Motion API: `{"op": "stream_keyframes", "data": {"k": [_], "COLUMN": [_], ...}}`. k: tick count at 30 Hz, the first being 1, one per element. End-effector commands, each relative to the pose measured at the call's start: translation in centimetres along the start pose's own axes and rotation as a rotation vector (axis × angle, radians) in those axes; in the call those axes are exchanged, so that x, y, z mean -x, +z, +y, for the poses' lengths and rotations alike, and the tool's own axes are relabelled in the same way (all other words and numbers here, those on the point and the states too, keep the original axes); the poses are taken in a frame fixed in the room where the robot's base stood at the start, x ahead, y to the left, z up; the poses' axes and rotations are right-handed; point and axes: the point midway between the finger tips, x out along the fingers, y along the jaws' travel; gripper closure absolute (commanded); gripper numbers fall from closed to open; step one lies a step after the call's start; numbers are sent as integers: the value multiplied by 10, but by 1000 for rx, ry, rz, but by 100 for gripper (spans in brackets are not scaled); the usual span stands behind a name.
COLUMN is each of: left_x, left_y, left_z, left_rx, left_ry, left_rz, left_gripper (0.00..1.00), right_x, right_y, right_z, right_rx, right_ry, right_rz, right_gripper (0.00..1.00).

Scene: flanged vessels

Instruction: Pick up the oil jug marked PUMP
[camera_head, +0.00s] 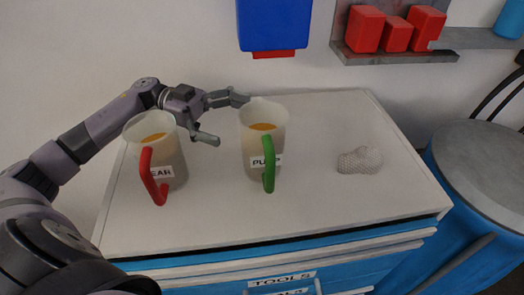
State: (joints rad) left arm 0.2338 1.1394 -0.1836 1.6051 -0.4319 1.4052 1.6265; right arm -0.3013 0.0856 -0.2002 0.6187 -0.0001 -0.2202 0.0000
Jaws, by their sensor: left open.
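The oil jug marked PUMP (246,148) stands upright on the white top of the tool cabinet. It is a translucent jug with amber oil showing inside and a green handle (268,165) facing me. My left gripper (227,120) is open beside the jug, on its left and rear side. One finger reaches behind the jug's rim and the other lies to its left. I cannot tell whether either finger touches the jug. My right gripper is not in view.
A crumpled grey mesh rag (360,160) lies right of the PUMP jug. Red bins (397,32) sit on a wall shelf, and a blue box (274,25) hangs above the cabinet top (310,205). A blue drum (480,170) with a grey lid stands at right.

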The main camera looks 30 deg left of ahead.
Motion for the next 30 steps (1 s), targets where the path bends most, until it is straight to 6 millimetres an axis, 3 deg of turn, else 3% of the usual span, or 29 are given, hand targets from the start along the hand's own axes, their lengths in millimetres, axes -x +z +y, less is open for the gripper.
{"op": "stream_keyframes", "data": {"k": [16,25,30], "left_x": [-68,-72,-72], "left_y": [-2,0,0], "left_z": [7,7,7], "left_rx": [-1,0,0], "left_ry": [2,1,0], "left_rz": [3,0,1], "left_gripper": [4,4,15], "right_x": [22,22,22], "right_y": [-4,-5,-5], "right_z": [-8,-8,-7], "right_rx": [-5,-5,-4], "right_ry": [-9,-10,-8], "right_rz": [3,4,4], "right_gripper": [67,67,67]}}
